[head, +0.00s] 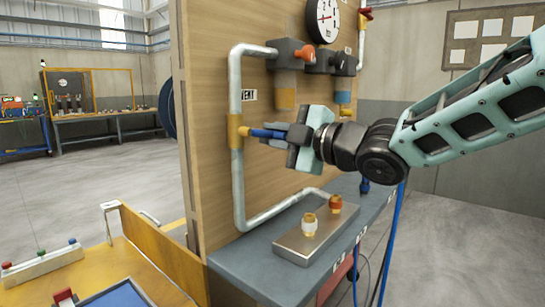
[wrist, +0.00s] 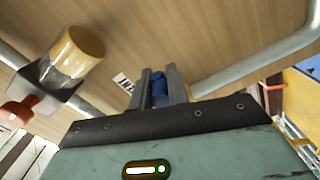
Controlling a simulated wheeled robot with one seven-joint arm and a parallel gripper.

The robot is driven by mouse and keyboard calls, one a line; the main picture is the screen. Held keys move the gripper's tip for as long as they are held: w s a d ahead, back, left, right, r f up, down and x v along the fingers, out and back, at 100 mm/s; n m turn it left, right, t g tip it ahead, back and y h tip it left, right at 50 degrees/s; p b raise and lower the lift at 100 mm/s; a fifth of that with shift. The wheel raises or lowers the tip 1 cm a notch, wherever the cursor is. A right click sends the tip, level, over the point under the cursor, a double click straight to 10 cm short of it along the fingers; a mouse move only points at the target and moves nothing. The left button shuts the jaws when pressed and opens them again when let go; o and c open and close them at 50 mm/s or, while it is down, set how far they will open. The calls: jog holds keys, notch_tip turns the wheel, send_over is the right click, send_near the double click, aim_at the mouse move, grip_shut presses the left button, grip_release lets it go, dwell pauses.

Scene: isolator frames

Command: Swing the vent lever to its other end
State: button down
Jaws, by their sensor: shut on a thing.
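The vent lever (head: 259,133) is a blue handle on a brass valve body (head: 235,131) in the grey pipe at the left of the wooden panel. It points right from the valve, close to level. A VENT label (head: 249,95) is above it. My gripper (head: 275,136) is shut on the lever, coming from the right. In the wrist view the blue lever (wrist: 158,90) shows between my two fingers (wrist: 161,82). Part of the lever is hidden by the fingers, and the valve body is not clear in that view.
A filter unit with a red-orange knob (head: 305,54) and a round gauge (head: 324,20) sit above my gripper. The bent pipe (head: 238,190) runs down to a metal block (head: 302,243) with brass fittings on the grey bench (head: 240,258). Blue hoses hang at the right.

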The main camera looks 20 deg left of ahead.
jog(key=shift+w+d+r+n+b, duration=0.1)
jog(key=shift+r+n+b, duration=0.6)
jog(key=shift+r+n, duration=0.3)
jog(key=c, duration=1.4)
grip_release()
jog(key=shift+o, duration=0.2)
jog(key=shift+f, duration=0.2)
jog(key=shift+d, duration=0.2)
jog(key=v, duration=1.7)
jog(key=shift+f, duration=0.1)
